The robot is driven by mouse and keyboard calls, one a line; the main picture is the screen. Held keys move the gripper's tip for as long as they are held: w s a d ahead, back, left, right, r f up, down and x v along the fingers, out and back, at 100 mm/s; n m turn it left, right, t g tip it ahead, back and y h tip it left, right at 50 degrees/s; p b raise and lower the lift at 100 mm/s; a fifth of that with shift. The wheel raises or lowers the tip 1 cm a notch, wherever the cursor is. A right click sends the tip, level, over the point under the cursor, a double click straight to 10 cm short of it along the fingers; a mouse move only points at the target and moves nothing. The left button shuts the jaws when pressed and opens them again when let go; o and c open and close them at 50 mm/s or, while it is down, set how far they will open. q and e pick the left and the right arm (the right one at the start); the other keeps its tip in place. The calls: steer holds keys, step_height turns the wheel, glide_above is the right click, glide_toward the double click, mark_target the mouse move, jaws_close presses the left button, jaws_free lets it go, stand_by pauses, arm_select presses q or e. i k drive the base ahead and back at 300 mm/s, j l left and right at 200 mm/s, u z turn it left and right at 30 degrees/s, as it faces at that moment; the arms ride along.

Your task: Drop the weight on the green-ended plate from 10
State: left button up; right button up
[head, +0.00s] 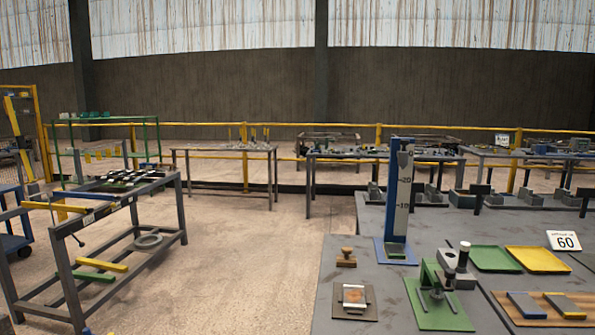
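A tall blue drop stand (399,205) with a pale scale marked 20 and 10 stands upright on the near right table. A small brown block with a knob (346,258) sits left of the stand and may be the weight; I cannot tell. A wooden tray (558,299) at the lower right holds a blue-ended plate (526,305) and a yellow-ended plate (565,305). Neither of my grippers is in view.
A green bench fixture (437,295) with grey cylinders stands in front of the drop stand. A square plate with a small block (354,301) lies to its left. Green (493,259) and yellow trays (538,260) and a "60" card (564,241) are at right.

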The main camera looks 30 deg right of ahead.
mark_target(403, 155)
steer(key=z, duration=1.65)
steer(key=i+l+u, duration=0.2)
steer(key=i+l, duration=0.2)
steer(key=l, duration=0.2)
